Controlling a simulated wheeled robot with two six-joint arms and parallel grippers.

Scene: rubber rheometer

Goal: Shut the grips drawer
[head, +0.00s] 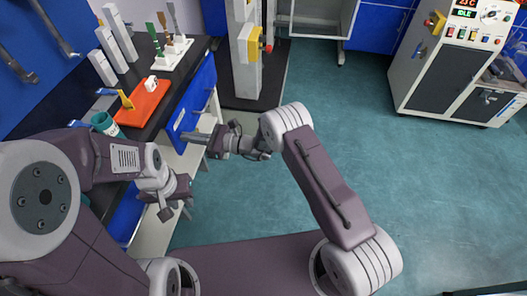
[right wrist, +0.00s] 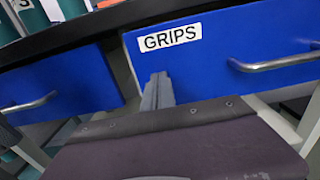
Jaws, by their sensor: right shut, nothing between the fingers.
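The grips drawer shows in the right wrist view as a blue front (right wrist: 215,55) with a white GRIPS label and a metal bar handle to the right. In the head view its blue front (head: 198,90) runs along the bench's right side; how far it stands out is hard to tell. My right gripper (head: 187,138) is shut and empty, pointing at the drawer front near its label end. In the right wrist view its fingertips (right wrist: 158,78) overlap the front below the label; contact is unclear. My left gripper (head: 176,208) hangs low beside the bench, its jaws unclear.
A second blue drawer (right wrist: 60,88) with a bar handle lies left of the grips drawer. The dark bench top holds an orange tray (head: 143,103), a teal cup (head: 104,123) and a white rack (head: 172,52). A grey machine column (head: 246,70) stands beyond. Floor to the right is open.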

